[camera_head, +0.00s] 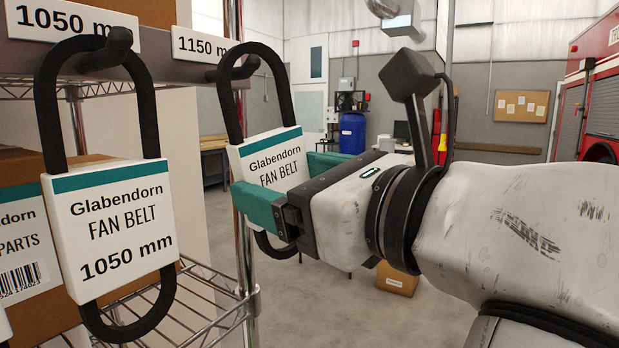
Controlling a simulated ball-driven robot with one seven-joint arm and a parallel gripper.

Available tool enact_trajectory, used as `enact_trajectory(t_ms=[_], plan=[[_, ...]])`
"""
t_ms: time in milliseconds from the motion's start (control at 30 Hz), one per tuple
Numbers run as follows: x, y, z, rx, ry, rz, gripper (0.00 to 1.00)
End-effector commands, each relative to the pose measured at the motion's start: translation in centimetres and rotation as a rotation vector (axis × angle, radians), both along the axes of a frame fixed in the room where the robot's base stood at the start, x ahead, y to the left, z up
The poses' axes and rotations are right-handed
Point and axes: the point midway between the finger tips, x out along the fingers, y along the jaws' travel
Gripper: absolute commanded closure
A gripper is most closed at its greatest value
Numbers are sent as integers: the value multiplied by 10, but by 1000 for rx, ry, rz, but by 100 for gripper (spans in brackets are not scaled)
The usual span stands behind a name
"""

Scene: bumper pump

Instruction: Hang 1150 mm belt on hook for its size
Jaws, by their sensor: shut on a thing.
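My gripper (275,178), with green fingers, is shut on a fan belt (284,100), a black loop with a white and teal card reading "Glabendorn FAN BELT". The front finger hides the card's size line. The belt hangs upright at the hook (247,68) by the "1150 mm" label (203,45). The hook's tip shows within the upper loop, and the loop's top is a little above it. I cannot tell whether the loop touches the hook. A 1050 mm belt (150,118) hangs on the hook (116,46) by the "1050 mm" label (70,22).
The hooks sit on a dark rail above a wire shelf (215,305). Brown boxes (35,310) stand behind the 1050 mm belt. A blue barrel (353,133), a small floor box (397,279) and a red vehicle (600,100) are farther back.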

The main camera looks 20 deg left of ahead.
Motion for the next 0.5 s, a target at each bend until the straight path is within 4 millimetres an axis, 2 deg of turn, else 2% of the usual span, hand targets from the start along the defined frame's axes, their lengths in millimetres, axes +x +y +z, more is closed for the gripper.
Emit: enact_trajectory(t_ms=[300, 500], plan=[[2, 18, 0, 1, 1, 1, 55], [3, 25, -7, 2, -2, -1, 55]])
